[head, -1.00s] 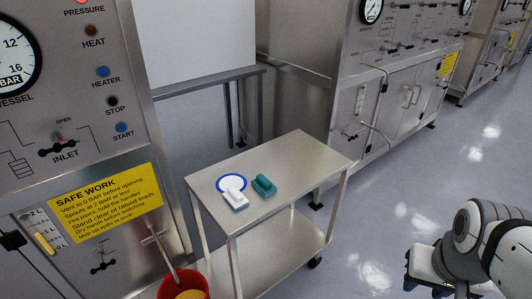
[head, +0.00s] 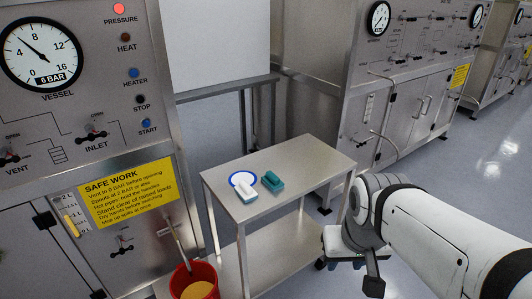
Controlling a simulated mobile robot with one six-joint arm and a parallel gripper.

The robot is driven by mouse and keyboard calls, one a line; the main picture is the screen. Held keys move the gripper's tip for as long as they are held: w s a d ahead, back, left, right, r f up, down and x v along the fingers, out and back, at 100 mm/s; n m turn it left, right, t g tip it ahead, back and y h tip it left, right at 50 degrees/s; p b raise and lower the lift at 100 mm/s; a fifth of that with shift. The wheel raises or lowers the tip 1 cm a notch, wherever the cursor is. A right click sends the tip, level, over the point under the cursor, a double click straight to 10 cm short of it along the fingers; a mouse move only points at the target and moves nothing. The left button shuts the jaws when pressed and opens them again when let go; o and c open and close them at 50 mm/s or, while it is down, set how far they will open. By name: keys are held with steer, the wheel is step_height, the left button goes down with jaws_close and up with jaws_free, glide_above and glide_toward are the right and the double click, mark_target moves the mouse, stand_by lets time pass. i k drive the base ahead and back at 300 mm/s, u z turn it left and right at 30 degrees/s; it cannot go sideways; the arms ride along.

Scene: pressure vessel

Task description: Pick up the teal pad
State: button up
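The teal pad (head: 272,182), a small block with a raised grip, lies on the top of the steel trolley (head: 310,165), left of its middle. A similar white pad (head: 246,191) lies just left of it, over a blue-ringed white disc (head: 237,178). My gripper (head: 347,268) is low at the right, beyond the trolley's right edge and well apart from the teal pad. It points downward and shows small and dark; I cannot tell how far its fingers are apart. I see nothing held in it.
A red bucket (head: 194,284) with yellowish contents and a handle stands left of the trolley. The vessel panel (head: 90,120), with its gauge and yellow sign, rises at the left. Steel cabinets (head: 400,100) stand behind. The floor at the right is open.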

mark_target(270, 181)
steer(key=z, duration=0.05)
steer(key=i, duration=1)
steer(key=u, duration=0.05)
